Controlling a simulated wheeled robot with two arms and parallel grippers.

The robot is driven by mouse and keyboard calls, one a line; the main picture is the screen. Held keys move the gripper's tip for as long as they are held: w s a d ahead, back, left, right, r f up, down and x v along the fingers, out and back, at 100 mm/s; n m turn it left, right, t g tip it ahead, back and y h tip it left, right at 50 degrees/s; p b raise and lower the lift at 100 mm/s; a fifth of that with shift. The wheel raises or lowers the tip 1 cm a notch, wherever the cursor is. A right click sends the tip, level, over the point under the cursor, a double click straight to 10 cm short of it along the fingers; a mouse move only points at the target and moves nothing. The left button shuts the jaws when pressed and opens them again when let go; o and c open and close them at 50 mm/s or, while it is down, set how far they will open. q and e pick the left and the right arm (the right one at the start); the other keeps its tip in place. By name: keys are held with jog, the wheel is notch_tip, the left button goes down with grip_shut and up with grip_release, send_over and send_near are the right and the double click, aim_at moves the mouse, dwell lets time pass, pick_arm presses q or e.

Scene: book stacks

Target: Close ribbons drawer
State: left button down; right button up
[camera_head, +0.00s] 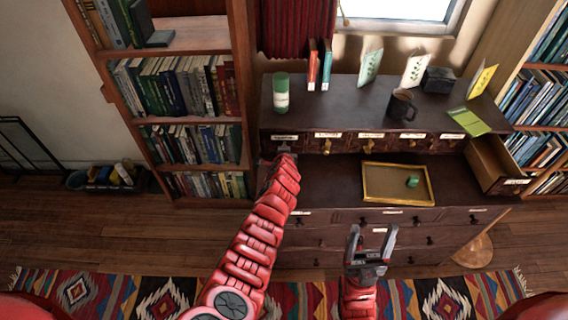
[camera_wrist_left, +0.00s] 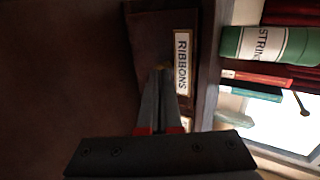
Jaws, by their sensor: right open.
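The ribbons drawer (camera_wrist_left: 160,35) shows in the left wrist view, with a white "RIBBONS" label (camera_wrist_left: 182,62) on its dark wooden front. In the head view a label (camera_head: 284,137) sits at the left end of the small-drawer row, just above my left gripper (camera_head: 280,158). In the left wrist view the left gripper's fingers (camera_wrist_left: 160,80) are together, with their tips at the drawer front near a small brassy knob. I cannot tell if they touch it or how far the drawer stands out. My right gripper (camera_head: 371,240) is open and empty in front of the lower drawers.
Another small drawer (camera_head: 491,163) at the right end stands pulled out. A yellow-rimmed tray (camera_head: 372,197) with a green item lies on the lower ledge. A green-white can (camera_head: 280,95), a dark mug (camera_head: 401,105) and cards stand on top. Bookshelves flank the cabinet.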

pick_arm(q)
jog(key=shift+w+r+b, duration=0.2)
jog(key=shift+w+b, duration=0.3)
jog(key=shift+w, duration=0.35)
jog(key=shift+r, duration=0.1)
